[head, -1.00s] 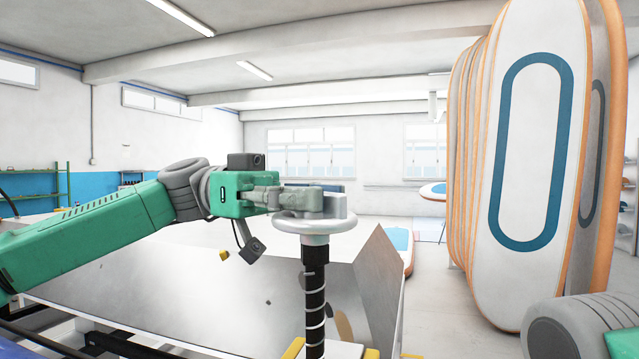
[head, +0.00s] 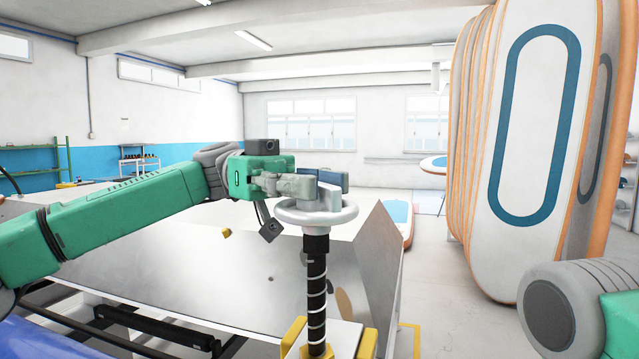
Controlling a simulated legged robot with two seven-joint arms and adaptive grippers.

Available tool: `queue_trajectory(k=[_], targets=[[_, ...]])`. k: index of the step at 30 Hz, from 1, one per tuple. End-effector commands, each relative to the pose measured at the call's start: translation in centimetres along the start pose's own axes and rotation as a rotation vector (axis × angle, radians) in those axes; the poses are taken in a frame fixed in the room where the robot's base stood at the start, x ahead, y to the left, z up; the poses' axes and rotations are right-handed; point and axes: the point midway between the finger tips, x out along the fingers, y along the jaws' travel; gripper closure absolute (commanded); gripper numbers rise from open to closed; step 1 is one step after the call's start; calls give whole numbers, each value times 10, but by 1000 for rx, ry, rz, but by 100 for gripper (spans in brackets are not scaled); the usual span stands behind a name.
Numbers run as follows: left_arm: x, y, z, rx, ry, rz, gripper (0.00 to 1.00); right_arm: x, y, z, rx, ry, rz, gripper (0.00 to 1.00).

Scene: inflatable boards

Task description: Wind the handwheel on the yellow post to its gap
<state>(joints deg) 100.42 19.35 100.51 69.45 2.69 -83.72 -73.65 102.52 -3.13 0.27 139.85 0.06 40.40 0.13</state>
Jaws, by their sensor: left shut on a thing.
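The handwheel (head: 345,215) is a pale grey ring on top of an upright threaded black screw (head: 317,285). The screw rises from a yellow post (head: 366,344) with a light top plate, at the bottom middle of the head view. My left gripper (head: 318,190) comes in from the left and is shut on the handwheel at its top. Its fingers hide the wheel's hub and part of the far rim. The gap is not clearly visible. My right gripper is out of view; only part of my right arm shows at the lower right.
A large metal-faced bench (head: 215,270) stands just behind the post. Tall upright inflatable boards (head: 540,150) are stacked at the right. Shelves (head: 35,170) stand at the far left wall. Open floor (head: 455,270) lies between the bench and the boards.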

Motion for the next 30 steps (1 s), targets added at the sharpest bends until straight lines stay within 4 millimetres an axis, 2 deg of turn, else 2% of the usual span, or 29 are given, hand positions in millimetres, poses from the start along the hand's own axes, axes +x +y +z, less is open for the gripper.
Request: queue_trajectory(k=[1,2,3,14,17,25,30], targets=[[-4,-1,-7,7,11,-13,60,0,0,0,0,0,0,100],[-4,0,-6,7,10,-12,49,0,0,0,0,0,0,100],[-3,0,-6,6,9,-11,45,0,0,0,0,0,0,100],[-4,0,-3,2,2,-6,45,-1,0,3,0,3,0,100],[-15,0,-2,2,2,-8,45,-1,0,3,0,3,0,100],[-73,-2,-1,1,5,-10,45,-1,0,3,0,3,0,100],[-101,-2,-1,2,5,-9,45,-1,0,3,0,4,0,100]])
